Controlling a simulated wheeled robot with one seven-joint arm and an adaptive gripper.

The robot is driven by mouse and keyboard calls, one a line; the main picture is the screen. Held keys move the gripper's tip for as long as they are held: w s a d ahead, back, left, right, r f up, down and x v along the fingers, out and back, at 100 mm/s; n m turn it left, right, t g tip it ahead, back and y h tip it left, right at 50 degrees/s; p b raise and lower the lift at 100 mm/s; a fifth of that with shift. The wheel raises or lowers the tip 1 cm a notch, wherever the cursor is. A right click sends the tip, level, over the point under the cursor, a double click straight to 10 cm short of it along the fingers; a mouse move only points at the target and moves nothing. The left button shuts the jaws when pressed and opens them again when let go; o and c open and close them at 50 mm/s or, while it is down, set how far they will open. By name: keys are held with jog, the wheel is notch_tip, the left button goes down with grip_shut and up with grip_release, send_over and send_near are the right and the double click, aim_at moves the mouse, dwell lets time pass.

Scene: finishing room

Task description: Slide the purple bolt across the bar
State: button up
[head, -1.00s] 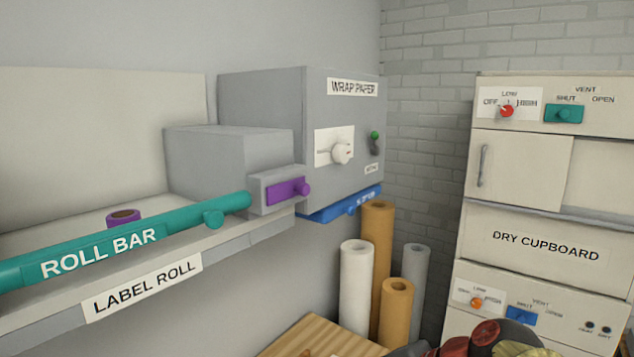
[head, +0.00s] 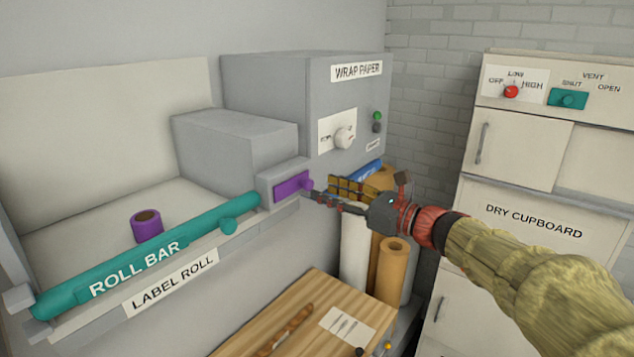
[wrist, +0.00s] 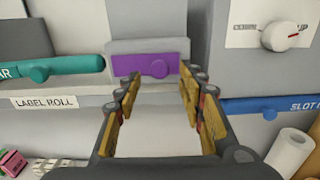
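The purple bolt (head: 292,185) sits in a grey housing (head: 262,190) at the right end of the teal roll bar (head: 150,252). The bolt has a round knob on its right end. In the wrist view the purple bolt (wrist: 145,65) is straight ahead, beyond the fingertips. My gripper (head: 328,193) reaches in from the right, close to the knob. In the wrist view my gripper (wrist: 160,85) has its two yellow-padded fingers spread apart with nothing between them. I cannot tell whether a fingertip touches the knob.
The grey wrap paper box (head: 290,85) stands behind, with a blue bar (head: 366,171) under it. Paper rolls (head: 393,270) stand below my gripper. A wooden table (head: 285,325) is below. A purple label roll (head: 146,226) lies behind the roll bar. The dry cupboard (head: 535,205) is at the right.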

aim_at(311, 185)
jog(key=shift+p+x, duration=0.4)
jog(key=shift+x, duration=1.55)
jog(key=shift+c, duration=0.4)
grip_shut()
